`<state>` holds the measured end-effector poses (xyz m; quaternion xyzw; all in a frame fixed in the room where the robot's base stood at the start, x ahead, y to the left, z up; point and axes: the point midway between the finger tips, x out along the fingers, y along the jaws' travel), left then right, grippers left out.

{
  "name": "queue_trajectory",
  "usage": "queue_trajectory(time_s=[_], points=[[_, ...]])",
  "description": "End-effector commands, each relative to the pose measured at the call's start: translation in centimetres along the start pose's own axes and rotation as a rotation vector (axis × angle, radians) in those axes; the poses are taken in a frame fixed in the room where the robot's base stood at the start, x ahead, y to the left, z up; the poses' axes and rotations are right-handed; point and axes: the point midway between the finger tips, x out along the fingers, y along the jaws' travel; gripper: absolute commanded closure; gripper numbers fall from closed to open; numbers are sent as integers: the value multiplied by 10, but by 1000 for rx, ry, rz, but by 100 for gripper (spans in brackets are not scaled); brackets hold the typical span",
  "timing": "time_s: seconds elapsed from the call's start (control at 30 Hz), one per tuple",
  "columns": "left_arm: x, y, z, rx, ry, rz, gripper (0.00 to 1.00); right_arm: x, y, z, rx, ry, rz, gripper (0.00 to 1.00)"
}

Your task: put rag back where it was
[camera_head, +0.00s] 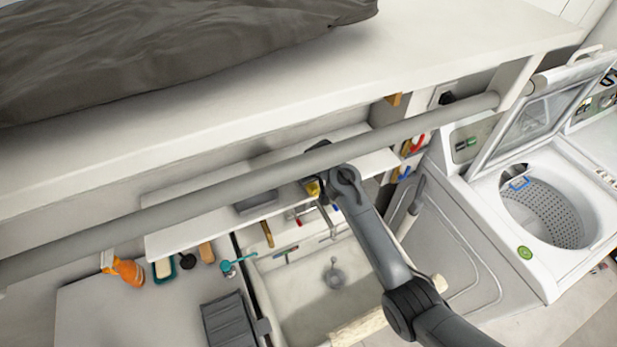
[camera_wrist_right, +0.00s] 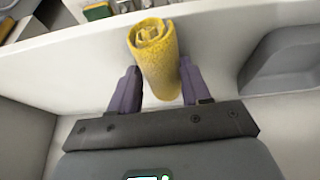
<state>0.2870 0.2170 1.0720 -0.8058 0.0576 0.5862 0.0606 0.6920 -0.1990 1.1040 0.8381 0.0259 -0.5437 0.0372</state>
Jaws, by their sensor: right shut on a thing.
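The rag is a yellow, tightly rolled cloth (camera_wrist_right: 157,62) standing between the purple fingers of my right gripper (camera_wrist_right: 160,88) in the right wrist view. The fingers are shut on its sides, and its spiral end faces up in that picture. In the head view my right gripper (camera_head: 316,185) is at the narrow white shelf (camera_head: 190,222), below the grey rod. I cannot tell whether the rag touches the shelf. My left gripper is not in view.
The long grey rod (camera_head: 240,183) crosses above the shelf, close to my right wrist. A dark grey box (camera_head: 257,203) is on the shelf left of the gripper. Below are the sink (camera_head: 300,290) and an orange bottle (camera_head: 130,271). An open washing machine (camera_head: 480,190) stands right.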

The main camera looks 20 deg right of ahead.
Motion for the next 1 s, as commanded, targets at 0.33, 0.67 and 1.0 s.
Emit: queue_trajectory(time_s=[0.33,0.67,1.0], points=[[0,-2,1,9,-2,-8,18,3,0,1,-1,0,0,34],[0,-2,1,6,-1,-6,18,2,0,1,-1,0,0,27],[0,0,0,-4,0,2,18,-31,-1,-1,0,5,-1,27]])
